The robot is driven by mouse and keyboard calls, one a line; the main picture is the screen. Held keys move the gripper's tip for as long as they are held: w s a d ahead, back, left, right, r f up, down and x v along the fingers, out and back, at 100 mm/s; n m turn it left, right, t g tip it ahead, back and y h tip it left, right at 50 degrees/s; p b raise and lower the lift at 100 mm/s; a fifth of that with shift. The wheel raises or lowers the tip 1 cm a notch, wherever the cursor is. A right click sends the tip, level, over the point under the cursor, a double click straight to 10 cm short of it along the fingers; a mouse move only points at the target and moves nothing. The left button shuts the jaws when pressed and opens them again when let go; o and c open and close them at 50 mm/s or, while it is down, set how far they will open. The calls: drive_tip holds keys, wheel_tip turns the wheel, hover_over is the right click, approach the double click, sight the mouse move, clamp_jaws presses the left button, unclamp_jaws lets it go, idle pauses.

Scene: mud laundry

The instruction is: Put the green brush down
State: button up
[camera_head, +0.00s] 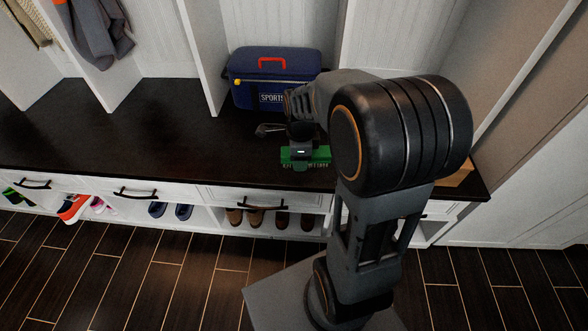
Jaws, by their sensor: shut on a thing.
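The green brush (318,155) is at the front part of the dark bench top (150,125), just under my gripper (303,158). My gripper points down over it and is shut on it. The fingertips are mostly hidden behind the gripper body and the brush. Bristles show along the brush's lower edge. I cannot tell whether the brush touches the bench top or hangs slightly above it.
A blue sports bag (275,65) with a red handle stands behind my gripper. A small dark object (267,130) lies left of the brush. The bench top is clear further left. Shoes (254,217) sit in cubbies below; jackets (100,35) hang upper left.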

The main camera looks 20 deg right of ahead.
drive_tip(key=shift+d+f+m, duration=0.1)
drive_tip(key=shift+f+m, duration=0.2)
drive_tip(key=shift+m, duration=0.4)
drive_tip(key=w+f+b, duration=0.2)
drive_tip(key=w+f, duration=0.1)
drive_tip(key=w, duration=0.1)
drive_tip(key=w+d+f+b, duration=0.1)
drive_tip(key=w+f, duration=0.1)
drive_tip(key=w, duration=0.2)
drive_tip(key=w+d+f+b, duration=0.1)
drive_tip(key=w+f+b, duration=0.1)
drive_tip(key=w+f, duration=0.1)
drive_tip(key=shift+w+d+f+b, duration=0.15)
drive_tip(key=shift+w, duration=0.25)
drive_tip(key=shift+w+d+f+b, duration=0.1)
drive_tip(key=shift+w+f+b, duration=0.05)
drive_tip(key=shift+w, duration=0.2)
drive_tip(key=shift+w+f, duration=0.3)
drive_tip(key=shift+f, duration=0.2)
drive_tip(key=shift+d+f+b, duration=0.1)
drive_tip(key=shift+f+b, duration=0.7)
drive_tip(key=shift+f, duration=0.7)
drive_tip(key=o, duration=0.8)
drive_tip(key=shift+f, duration=0.15)
drive_tip(key=shift+o, duration=0.2)
